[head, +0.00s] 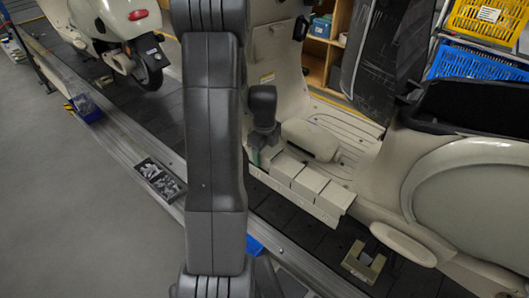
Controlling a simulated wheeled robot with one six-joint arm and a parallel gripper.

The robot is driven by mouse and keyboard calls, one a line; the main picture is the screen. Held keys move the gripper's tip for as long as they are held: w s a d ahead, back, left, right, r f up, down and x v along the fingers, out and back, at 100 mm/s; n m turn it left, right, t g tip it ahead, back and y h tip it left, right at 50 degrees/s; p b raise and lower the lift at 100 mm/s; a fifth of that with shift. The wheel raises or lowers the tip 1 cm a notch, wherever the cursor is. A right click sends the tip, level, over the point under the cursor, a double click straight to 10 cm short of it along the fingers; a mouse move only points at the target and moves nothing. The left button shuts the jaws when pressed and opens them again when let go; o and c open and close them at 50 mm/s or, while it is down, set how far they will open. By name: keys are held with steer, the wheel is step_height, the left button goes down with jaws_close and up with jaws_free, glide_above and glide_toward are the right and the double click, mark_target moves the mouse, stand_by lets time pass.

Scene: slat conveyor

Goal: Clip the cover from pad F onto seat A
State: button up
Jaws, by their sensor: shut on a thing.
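My gripper (262,146) points down at the left end of a row of beige box-shaped pieces (311,183) on a ledge along the scooter's footboard side. It is shut on a small beige piece, which I take to be the cover; little of it shows and my arm partly hides it. I cannot tell whether that piece touches the ledge. No letters can be read, so I cannot tell which place is seat A or pad F.
The beige scooter (463,190) stands on the dark slat conveyor (310,235). A beige bracket (364,262) lies on the slats. A parts tray (158,180) and a blue bin (86,108) sit along the metal edge rail. Another scooter (115,25) stands behind. Grey floor at left is clear.

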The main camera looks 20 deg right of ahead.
steer(key=shift+f+b, duration=0.5)
stand_by(1.3)
stand_by(0.4)
steer(key=o, duration=1.1)
steer(key=shift+a, duration=0.1)
steer(key=shift+r, duration=0.1)
steer(key=shift+w, duration=0.1)
steer(key=shift+w+r, duration=0.15)
steer(key=shift+r, duration=0.3)
steer(key=r, duration=1.2)
steer(key=shift+s+r+p, duration=0.3)
steer(key=shift+r+p, duration=0.1)
steer(key=shift+f, duration=0.15)
step_height(320, 180, down, 10)
steer(key=shift+f+b, duration=0.15)
steer(key=shift+b, duration=0.15)
